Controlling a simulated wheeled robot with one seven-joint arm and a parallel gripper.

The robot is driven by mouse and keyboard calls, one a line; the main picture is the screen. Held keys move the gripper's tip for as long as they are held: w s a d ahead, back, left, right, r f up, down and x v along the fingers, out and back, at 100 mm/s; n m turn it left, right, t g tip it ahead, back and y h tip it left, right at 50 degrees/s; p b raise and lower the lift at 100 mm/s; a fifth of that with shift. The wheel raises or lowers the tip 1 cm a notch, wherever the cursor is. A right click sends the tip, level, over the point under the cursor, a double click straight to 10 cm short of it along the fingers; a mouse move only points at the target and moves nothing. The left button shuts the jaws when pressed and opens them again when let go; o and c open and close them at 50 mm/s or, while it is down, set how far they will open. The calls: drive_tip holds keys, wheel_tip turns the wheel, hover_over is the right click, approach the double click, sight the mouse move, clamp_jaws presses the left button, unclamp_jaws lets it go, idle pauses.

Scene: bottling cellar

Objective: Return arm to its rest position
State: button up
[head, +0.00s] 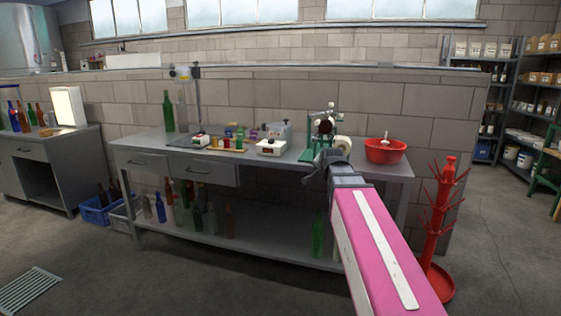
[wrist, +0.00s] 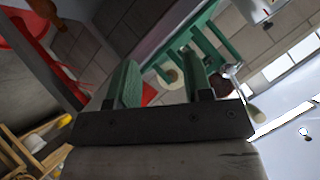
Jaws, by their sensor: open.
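My arm, with a pink link, reaches from the lower right of the head view toward the right part of the grey workbench (head: 370,172). My gripper is mostly hidden behind my own wrist in the head view. In the wrist view my gripper (wrist: 160,85) has its two green fingers apart, with nothing held between them. Beyond the fingers, the green bench machine (wrist: 205,50) shows tilted in the wrist view. In the head view this machine (head: 310,150) stands on the bench just behind my wrist. I cannot tell how far the fingertips are from it.
A red basin (head: 385,151) sits right of my wrist on the bench. A red bottle tree (head: 440,220) stands on the floor near my arm. White scales (head: 271,147) and a green bottle (head: 168,112) are farther left. The floor in front is open, with a grate (head: 28,288).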

drive_tip(key=s+f+n+g, duration=0.2)
drive_tip(key=s+f+g, duration=0.1)
drive_tip(key=s+f, duration=0.5)
drive_tip(key=s+f+n+g, duration=0.3)
drive_tip(key=s+f, duration=0.4)
drive_tip(key=f, duration=0.7)
drive_tip(key=s+d+f+n+g, duration=0.1)
drive_tip(key=s+f+n+g, duration=0.2)
drive_tip(key=s+f+g, duration=0.2)
drive_tip(key=s+f, duration=0.3)
drive_tip(key=f, duration=0.3)
drive_tip(key=shift+s+f, duration=0.3)
drive_tip(key=shift+f, duration=0.05)
